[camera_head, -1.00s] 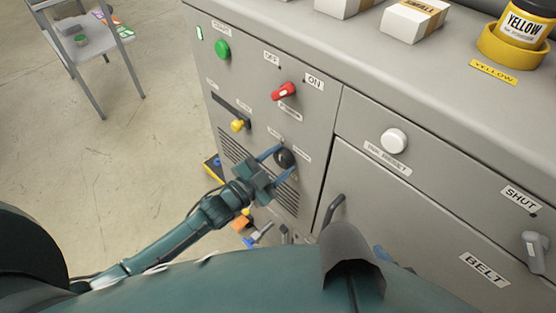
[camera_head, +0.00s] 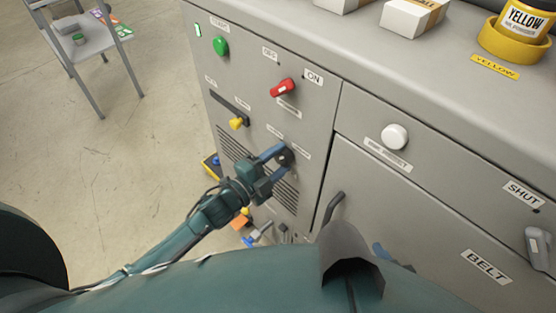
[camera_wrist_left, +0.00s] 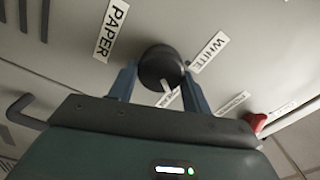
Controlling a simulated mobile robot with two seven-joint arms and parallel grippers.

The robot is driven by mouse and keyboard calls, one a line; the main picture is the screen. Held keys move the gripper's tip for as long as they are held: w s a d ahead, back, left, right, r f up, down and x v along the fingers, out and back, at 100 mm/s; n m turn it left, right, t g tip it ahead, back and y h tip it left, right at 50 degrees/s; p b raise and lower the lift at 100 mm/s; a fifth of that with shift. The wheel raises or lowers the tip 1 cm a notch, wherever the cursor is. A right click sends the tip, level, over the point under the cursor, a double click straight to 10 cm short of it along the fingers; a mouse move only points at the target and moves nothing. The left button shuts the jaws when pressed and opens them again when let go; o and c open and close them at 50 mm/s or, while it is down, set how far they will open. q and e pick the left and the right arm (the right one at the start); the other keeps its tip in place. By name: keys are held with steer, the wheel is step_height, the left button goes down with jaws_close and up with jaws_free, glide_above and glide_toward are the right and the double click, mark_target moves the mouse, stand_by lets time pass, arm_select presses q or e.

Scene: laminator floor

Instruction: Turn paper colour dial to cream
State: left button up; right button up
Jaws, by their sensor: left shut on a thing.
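The paper colour dial is a round black knob (camera_head: 286,157) on the front of the grey machine, below the red switch. It also shows in the left wrist view (camera_wrist_left: 160,66), with a pale pointer mark on it. Labels PAPER (camera_wrist_left: 111,32) and WHITE (camera_wrist_left: 209,52) are beside it; a third label below it is partly hidden, and I cannot read it. My left gripper (camera_head: 277,155) is shut on the dial, one blue finger on each side.
Near the dial are a red switch (camera_head: 283,88), a yellow knob (camera_head: 237,123) and a green button (camera_head: 221,46). A white button (camera_head: 394,137) and a black handle (camera_head: 334,208) are to the right. A grey chair (camera_head: 88,45) stands on open floor at left.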

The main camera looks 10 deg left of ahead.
stand_by(0.3)
arm_select(q)
steer(key=o, duration=1)
steer(key=shift+c, duration=0.2)
steer(key=shift+s, duration=0.1)
steer(key=v, duration=1.3)
steer(key=shift+s, duration=0.1)
